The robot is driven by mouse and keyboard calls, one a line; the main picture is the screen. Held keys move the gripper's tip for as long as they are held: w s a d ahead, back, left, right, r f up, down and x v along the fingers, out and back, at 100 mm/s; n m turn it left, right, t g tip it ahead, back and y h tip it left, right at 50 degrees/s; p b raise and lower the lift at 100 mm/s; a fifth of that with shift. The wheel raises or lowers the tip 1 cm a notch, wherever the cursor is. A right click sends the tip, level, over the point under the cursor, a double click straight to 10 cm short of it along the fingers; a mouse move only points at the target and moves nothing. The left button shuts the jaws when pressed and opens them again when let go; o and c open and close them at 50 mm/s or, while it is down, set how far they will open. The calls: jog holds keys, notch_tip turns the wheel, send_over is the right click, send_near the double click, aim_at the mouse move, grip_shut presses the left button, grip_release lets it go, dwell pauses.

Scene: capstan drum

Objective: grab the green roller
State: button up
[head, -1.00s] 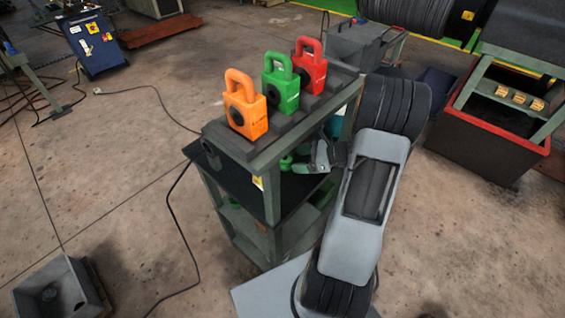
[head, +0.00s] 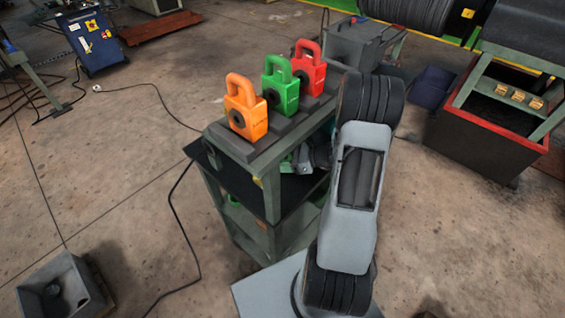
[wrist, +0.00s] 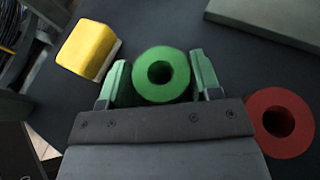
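In the wrist view the green roller (wrist: 161,76) shows end-on as a ring with a dark hole. It sits between the two fingers of my gripper (wrist: 158,62). The fingers are apart, one on each side of the roller, with a narrow dark gap on the left; contact on the right is hard to tell. In the head view my gripper (head: 303,158) reaches in under the top of the green stand and is partly hidden. The roller cannot be made out clearly there.
A red roller (wrist: 281,122) lies close right of my gripper on the dark shelf (wrist: 150,22). A yellow block (wrist: 88,48) is at the left. Above, orange (head: 246,110), green (head: 281,88) and red (head: 308,72) handled blocks stand on the stand's top (head: 232,146).

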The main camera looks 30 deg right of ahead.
jog(key=c, duration=0.7)
jog(key=shift+r, duration=0.1)
